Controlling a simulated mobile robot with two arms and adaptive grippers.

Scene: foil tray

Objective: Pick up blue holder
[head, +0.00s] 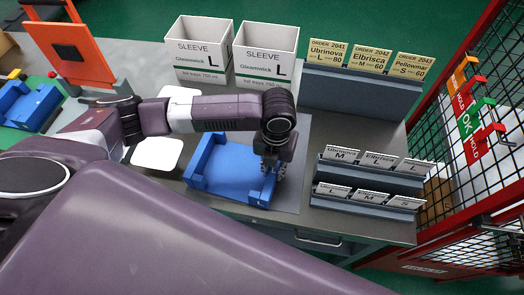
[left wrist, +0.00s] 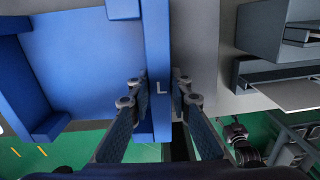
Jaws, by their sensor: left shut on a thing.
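The blue holder (head: 222,172) is a shallow tray-like frame with raised walls and corner blocks. It lies on a grey mat in the middle of the bench in the head view. My left gripper (head: 270,172) points down at its right wall. In the left wrist view the two fingers of the left gripper (left wrist: 160,102) are on either side of that wall (left wrist: 158,45), which is marked L. The gripper is shut on the wall. The holder looks flat and level; I cannot tell whether it touches the mat. My right gripper is not in view.
Two white sleeve boxes (head: 204,48) stand at the back. Grey racks with label cards (head: 372,170) stand to the right, close to the holder. Another blue holder (head: 28,105) and an orange frame (head: 78,45) are at the left. A red mesh fence (head: 470,110) bounds the right side.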

